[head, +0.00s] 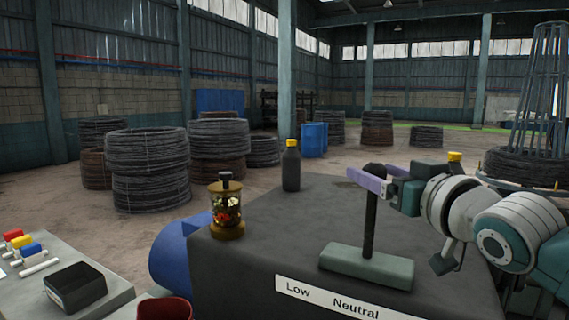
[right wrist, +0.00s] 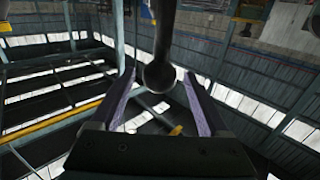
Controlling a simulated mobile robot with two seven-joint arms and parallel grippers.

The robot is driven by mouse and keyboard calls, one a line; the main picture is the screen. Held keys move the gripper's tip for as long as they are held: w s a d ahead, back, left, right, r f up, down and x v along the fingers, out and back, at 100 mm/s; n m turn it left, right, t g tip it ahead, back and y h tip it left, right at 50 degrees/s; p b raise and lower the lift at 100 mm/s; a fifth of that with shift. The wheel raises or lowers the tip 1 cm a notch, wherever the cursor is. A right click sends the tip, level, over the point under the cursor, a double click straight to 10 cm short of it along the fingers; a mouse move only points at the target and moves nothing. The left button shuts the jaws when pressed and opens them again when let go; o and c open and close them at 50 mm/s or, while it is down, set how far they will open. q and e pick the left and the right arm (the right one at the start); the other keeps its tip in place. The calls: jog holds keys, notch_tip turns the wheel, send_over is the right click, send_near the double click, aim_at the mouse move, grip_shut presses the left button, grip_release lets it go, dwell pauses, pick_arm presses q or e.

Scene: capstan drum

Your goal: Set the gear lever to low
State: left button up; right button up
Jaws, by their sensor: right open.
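The gear lever (head: 369,225) is a dark post standing nearly upright from a grey-green base (head: 366,266) on a dark box-shaped housing. A white label strip (head: 340,300) on the housing's front reads Low at left and Neutral right of it. The lever stands above and slightly right of the word Neutral. My right gripper (head: 368,181), with purple fingers, is open at the lever's top. In the right wrist view the round black knob (right wrist: 158,76) shows between the spread fingers, with gaps at both sides. My left gripper is not in view.
A glass jar with brass ends (head: 227,208) and a black bottle with yellow cap (head: 291,166) stand on the housing, left of the lever. A grey side table (head: 110,291) holds a black tray (head: 76,286). Wire coils (head: 150,165) stand behind on the floor.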

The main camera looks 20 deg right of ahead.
jog(key=shift+w+d, duration=0.1)
jog(key=shift+w, duration=0.6)
jog(key=shift+c, duration=0.2)
grip_shut()
dwell(0.9)
